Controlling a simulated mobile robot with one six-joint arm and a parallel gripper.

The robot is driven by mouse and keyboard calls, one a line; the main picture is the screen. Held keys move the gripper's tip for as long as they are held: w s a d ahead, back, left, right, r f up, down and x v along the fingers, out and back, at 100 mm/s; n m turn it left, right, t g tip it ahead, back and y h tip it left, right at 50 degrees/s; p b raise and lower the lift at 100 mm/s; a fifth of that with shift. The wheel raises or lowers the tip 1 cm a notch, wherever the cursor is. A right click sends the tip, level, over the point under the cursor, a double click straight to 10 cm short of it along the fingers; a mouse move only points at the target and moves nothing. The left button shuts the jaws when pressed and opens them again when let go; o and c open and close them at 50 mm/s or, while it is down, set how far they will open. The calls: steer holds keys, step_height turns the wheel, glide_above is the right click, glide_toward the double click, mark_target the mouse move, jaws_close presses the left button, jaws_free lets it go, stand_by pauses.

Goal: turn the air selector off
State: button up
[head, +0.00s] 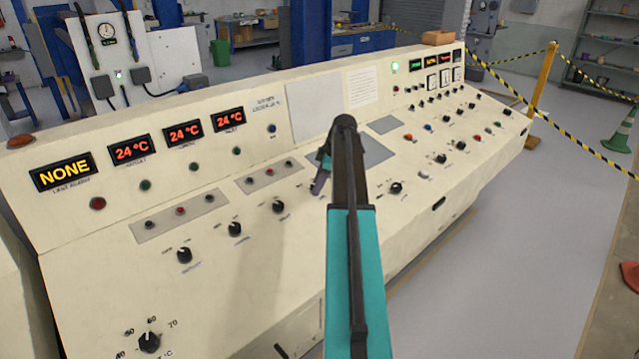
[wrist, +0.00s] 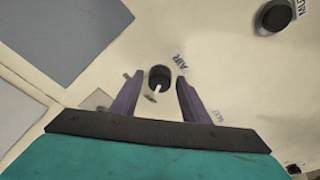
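The air selector (wrist: 159,77) is a small black knob with a white pointer, on the cream panel in the wrist view. The label AIR is printed just to its right, turned sideways. My gripper (wrist: 159,88) is open, with its two purple fingers on either side of the knob. A gap shows between each finger and the knob; whether the fingers are level with it in depth I cannot tell. In the head view my gripper (head: 320,175) is over the middle of the console, and my arm hides the air selector.
Another black knob (wrist: 275,15) lies to the upper right in the wrist view. In the head view the console (head: 105,258) carries several similar selectors, such as one black selector (head: 396,188) right of my arm. Grey flat plates (wrist: 82,35) lie left of the air selector.

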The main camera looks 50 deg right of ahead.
steer(key=shift+o, duration=0.2)
steer(key=b+v, duration=0.2)
steer(key=v, duration=1.1)
steer(key=shift+s+r+b, duration=0.25)
steer(key=shift+r+b, duration=0.05)
steer(key=shift+d, duration=0.1)
stand_by(0.5)
